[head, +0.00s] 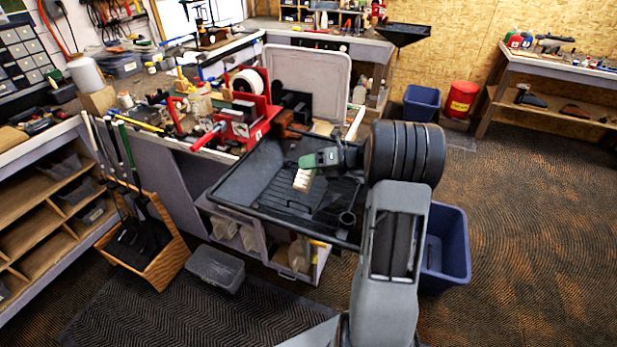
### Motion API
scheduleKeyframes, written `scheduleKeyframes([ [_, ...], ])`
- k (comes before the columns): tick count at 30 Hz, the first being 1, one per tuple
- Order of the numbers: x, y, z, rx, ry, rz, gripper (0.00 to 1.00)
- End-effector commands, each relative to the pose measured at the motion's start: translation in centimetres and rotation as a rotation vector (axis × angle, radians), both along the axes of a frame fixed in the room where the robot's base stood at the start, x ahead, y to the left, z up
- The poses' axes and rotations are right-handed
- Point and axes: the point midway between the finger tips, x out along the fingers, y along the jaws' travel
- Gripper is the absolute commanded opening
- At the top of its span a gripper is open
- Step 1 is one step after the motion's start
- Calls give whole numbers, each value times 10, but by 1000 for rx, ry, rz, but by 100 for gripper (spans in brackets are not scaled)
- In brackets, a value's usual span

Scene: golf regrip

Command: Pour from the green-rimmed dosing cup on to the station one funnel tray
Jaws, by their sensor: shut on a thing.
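The station one funnel tray (235,190) is a wide black tray with raised walls, sticking out from the front of the workbench. My gripper (316,160) is above the tray's middle, reaching in from the right. It is shut on the green-rimmed dosing cup (307,162), whose green part shows at the jaws. A cream, ribbed part hangs below the green, tilted over the tray. I cannot tell exactly how the cup is turned, and its opening and contents are not visible. No poured material can be made out on the tray.
A red vise (240,125) and a grey upright panel (308,80) stand behind the tray. A blue bin (447,250) is on the floor beside my arm. Golf clubs stand in a wooden box (165,265) at left.

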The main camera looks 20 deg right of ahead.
Motion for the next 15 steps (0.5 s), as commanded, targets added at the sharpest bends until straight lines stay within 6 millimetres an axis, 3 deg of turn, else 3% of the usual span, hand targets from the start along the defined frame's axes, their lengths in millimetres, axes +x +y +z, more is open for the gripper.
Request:
scheduleKeyframes([
  [15,0,0,-1,43,40,0,25],
])
